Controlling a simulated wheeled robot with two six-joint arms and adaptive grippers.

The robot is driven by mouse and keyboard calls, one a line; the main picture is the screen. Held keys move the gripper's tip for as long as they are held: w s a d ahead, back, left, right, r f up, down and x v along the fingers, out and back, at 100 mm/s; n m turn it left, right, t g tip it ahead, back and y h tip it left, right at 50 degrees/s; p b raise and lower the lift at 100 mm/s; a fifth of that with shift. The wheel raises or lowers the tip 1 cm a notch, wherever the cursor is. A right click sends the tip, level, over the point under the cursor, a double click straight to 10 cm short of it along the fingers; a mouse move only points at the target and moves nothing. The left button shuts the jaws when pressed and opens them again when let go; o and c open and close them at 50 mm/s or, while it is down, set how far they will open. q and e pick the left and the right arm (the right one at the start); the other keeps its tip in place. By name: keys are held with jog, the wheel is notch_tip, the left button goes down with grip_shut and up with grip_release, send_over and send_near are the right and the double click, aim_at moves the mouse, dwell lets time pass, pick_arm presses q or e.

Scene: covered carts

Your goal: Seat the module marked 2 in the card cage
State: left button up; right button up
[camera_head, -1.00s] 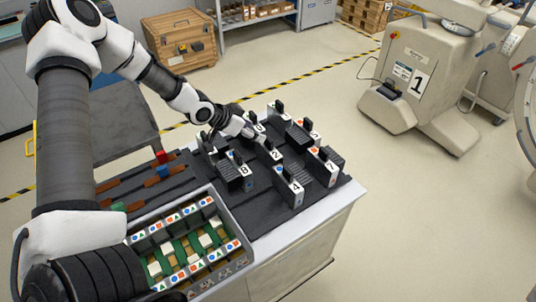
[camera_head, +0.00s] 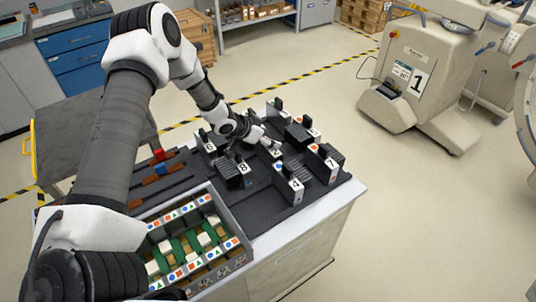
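The module marked 2 (camera_head: 277,152) stands upright among several numbered modules on the dark cart top, in the middle of the group. My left gripper (camera_head: 262,141) reaches in from the left, right beside module 2 and close to its top. The fingers are small and dark, so I cannot tell whether they are open or touching it. The card cage (camera_head: 237,257) is the grey open box at the cart's near left. It shows green boards inside and rows of coloured symbols along its sides. My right gripper is not in view.
Modules marked 6 (camera_head: 210,147), 8 (camera_head: 242,170), 4 (camera_head: 296,186) and 7 (camera_head: 331,165) stand close around module 2. Brown-handled tools (camera_head: 160,172) lie at the left of the cart.

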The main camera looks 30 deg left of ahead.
pick_arm(q)
jog(key=shift+r, duration=0.1)
grip_shut()
